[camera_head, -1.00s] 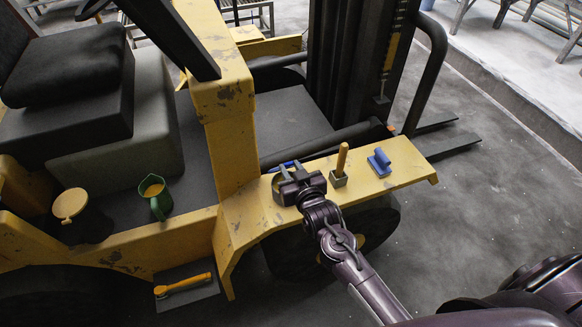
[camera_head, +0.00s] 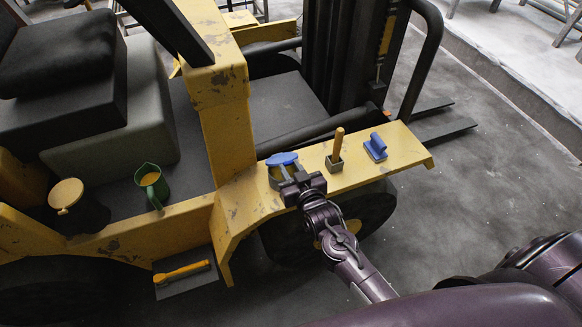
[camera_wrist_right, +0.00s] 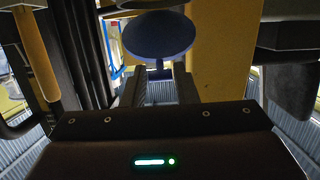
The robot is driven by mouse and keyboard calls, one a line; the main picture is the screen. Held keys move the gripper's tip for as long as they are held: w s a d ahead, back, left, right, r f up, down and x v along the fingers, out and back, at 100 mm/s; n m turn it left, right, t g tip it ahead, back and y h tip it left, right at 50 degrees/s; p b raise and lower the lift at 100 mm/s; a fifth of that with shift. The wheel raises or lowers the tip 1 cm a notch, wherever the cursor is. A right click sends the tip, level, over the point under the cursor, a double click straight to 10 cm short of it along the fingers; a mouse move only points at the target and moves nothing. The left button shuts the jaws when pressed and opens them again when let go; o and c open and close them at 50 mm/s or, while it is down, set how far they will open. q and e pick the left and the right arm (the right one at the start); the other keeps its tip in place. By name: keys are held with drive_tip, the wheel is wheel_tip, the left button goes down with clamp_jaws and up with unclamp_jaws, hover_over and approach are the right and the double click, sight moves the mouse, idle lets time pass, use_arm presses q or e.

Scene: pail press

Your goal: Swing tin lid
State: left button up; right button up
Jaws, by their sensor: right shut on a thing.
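The tin (camera_head: 274,182) stands on the yellow fender of the forklift in the head view, partly hidden by my right gripper. Its blue round lid (camera_head: 282,158) shows at the tin's top, beyond the gripper; I cannot tell its exact angle. My right gripper (camera_head: 297,179) is at the tin's near right side. In the right wrist view the lid (camera_wrist_right: 158,34) is a dark blue disc, with a short tab (camera_wrist_right: 160,69) reaching between the fingers. The gripper (camera_wrist_right: 160,78) is shut on this tab. My left gripper is not in view.
On the fender to the right are a wooden handle in a small holder (camera_head: 335,158) and a blue-handled block (camera_head: 375,147). At left are a dark pail with a yellow lid (camera_head: 68,195), a green jug (camera_head: 152,184) and a yellow-handled brush (camera_head: 182,272) on the step.

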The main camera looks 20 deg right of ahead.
drive_tip(key=shift+s+f+b, duration=0.15)
drive_tip(key=shift+s+f, duration=0.25)
drive_tip(key=shift+f, duration=0.35)
drive_tip(key=shift+s+f+b, duration=0.15)
drive_tip(key=shift+s+f, duration=0.25)
drive_tip(key=shift+f, duration=0.3)
drive_tip(key=shift+s+f+b, duration=0.25)
drive_tip(key=shift+f+b, duration=0.2)
drive_tip(key=shift+f, duration=0.45)
drive_tip(key=shift+s+f+b, duration=0.25)
drive_tip(key=shift+f+b, duration=0.15)
drive_tip(key=shift+f, duration=0.45)
drive_tip(key=shift+f+b, duration=0.45)
drive_tip(key=shift+f, duration=0.25)
drive_tip(key=o, duration=0.9)
drive_tip(key=shift+r, duration=0.15)
